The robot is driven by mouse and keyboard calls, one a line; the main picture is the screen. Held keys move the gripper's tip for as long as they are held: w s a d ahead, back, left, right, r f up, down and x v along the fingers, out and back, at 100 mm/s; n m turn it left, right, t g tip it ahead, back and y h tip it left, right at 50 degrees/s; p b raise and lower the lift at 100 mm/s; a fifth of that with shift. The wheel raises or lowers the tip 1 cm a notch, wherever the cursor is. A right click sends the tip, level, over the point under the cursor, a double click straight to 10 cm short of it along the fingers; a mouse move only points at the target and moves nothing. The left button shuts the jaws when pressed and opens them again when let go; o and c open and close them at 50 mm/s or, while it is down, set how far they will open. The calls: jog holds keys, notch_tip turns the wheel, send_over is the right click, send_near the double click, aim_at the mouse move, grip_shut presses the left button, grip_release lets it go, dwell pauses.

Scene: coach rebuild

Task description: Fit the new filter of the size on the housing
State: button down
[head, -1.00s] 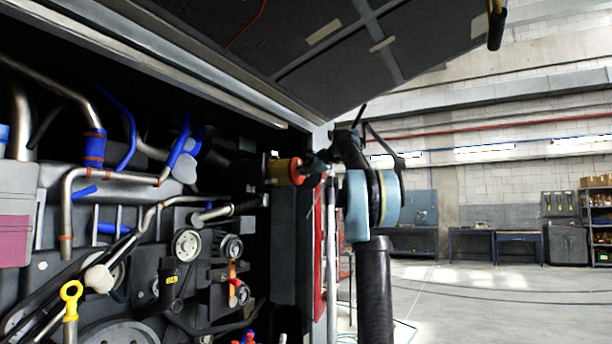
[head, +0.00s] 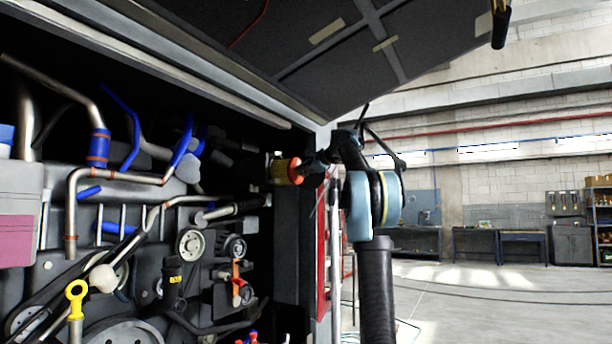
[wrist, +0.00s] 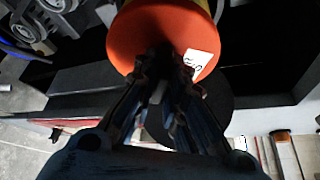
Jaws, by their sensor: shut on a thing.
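The filter (head: 287,171) has yellow-orange pleats and an orange-red end cap. It lies roughly on its side at the right end of the engine bay in the head view. My gripper (wrist: 166,58) is shut on it at the capped end. In the wrist view the orange cap (wrist: 135,35) fills the top middle and carries a white label (wrist: 198,64) with writing too small to read. A dark cylindrical shape (head: 250,176), possibly the housing, is left of the filter in the head view. Shadow hides its opening and any size marking.
The engine bay holds metal pipes (head: 115,175), blue hoses, pulleys (head: 190,244) and a yellow-handled dipstick (head: 76,290). A raised dark hatch (head: 330,50) hangs above. A red panel edge (head: 321,240) is close to my arm. Open floor (head: 470,300) lies to the right.

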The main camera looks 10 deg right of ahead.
jog(key=shift+w+a, duration=0.65)
jog(key=shift+a, duration=0.25)
jog(key=shift+w+a, duration=0.65)
jog(key=shift+a, duration=0.2)
jog(key=shift+w+a, duration=0.6)
jog(key=shift+a, duration=0.3)
jog(key=shift+w+a, duration=0.65)
jog(key=shift+a, duration=0.2)
jog(key=shift+w+a, duration=0.6)
jog(key=shift+a, duration=0.3)
jog(key=shift+w+a+f, duration=0.1)
jog(key=shift+w+a, duration=0.4)
jog(key=shift+a, duration=0.1)
jog(key=c, duration=1.6)
grip_release()
jog(key=shift+o, duration=0.2)
jog(key=o, duration=0.4)
jog(key=shift+s, duration=0.1)
